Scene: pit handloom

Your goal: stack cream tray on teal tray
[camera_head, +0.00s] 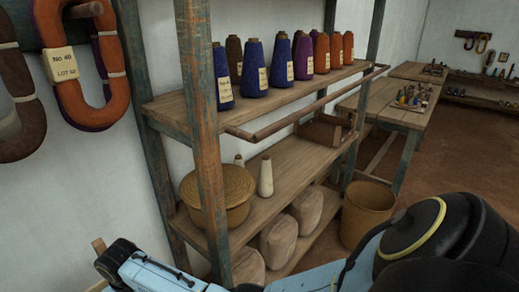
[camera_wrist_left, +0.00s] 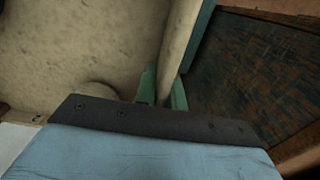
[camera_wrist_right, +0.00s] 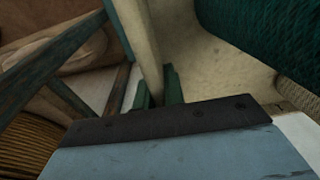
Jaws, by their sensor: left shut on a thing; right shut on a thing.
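The cream tray fills much of the left wrist view (camera_wrist_left: 80,45) and also shows in the right wrist view (camera_wrist_right: 225,75). My left gripper (camera_wrist_left: 162,90) is shut on one upright wall of it. My right gripper (camera_wrist_right: 158,90) is shut on another wall. Only parts of the tray show, and what is beneath it is hidden. A narrow teal strip (camera_wrist_left: 203,40) runs just outside the wall in the left wrist view; I cannot tell whether it belongs to the teal tray. The head view shows neither gripper's fingers nor any tray.
A teal textured rounded thing (camera_wrist_right: 265,35) lies over or in the cream tray. A wooden rack (camera_head: 205,150) carries yarn cones (camera_head: 255,70), a lidded basket (camera_head: 217,190) and several rounded bundles. A bin (camera_head: 367,215) stands beside it. Floor is clear at the right.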

